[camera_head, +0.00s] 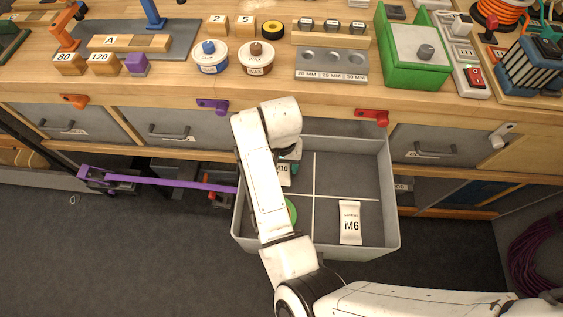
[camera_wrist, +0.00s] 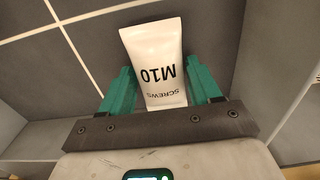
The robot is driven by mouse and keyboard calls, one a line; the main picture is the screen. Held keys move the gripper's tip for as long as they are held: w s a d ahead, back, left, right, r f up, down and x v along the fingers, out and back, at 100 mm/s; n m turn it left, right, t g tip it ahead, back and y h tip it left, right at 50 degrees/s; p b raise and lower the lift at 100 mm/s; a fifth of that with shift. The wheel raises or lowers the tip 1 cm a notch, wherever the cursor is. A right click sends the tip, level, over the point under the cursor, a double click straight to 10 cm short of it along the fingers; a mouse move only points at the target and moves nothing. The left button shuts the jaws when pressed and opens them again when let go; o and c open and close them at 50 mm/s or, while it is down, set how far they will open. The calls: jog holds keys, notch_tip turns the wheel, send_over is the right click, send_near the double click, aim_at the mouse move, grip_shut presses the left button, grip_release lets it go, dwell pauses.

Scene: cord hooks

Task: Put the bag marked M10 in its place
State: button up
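The white bag marked M10 (camera_wrist: 158,62) sits between the teal fingers of my gripper (camera_wrist: 160,82) in the wrist view, which look closed against its sides. In the head view the M10 bag (camera_head: 284,174) is partly hidden by my arm, with my gripper (camera_head: 293,166) just beside it. Both are over the back left compartment of the open grey drawer (camera_head: 392,222). I cannot tell how high the bag is above the drawer floor. A white bag marked M6 (camera_head: 350,222) lies in the front right compartment.
A green round thing (camera_head: 291,210) shows partly behind my arm in the front left compartment. The back right compartment looks empty. The wooden worktop (camera_head: 180,95) with jars and blocks is behind the drawer. A purple bar (camera_head: 160,181) sticks out at the left.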

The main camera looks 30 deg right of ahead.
jog(key=o, duration=0.4)
jog(key=shift+c, duration=0.2)
notch_tip(320, 180, up, 12)
jog(key=shift+r+p, duration=0.15)
jog(key=shift+p, duration=0.3)
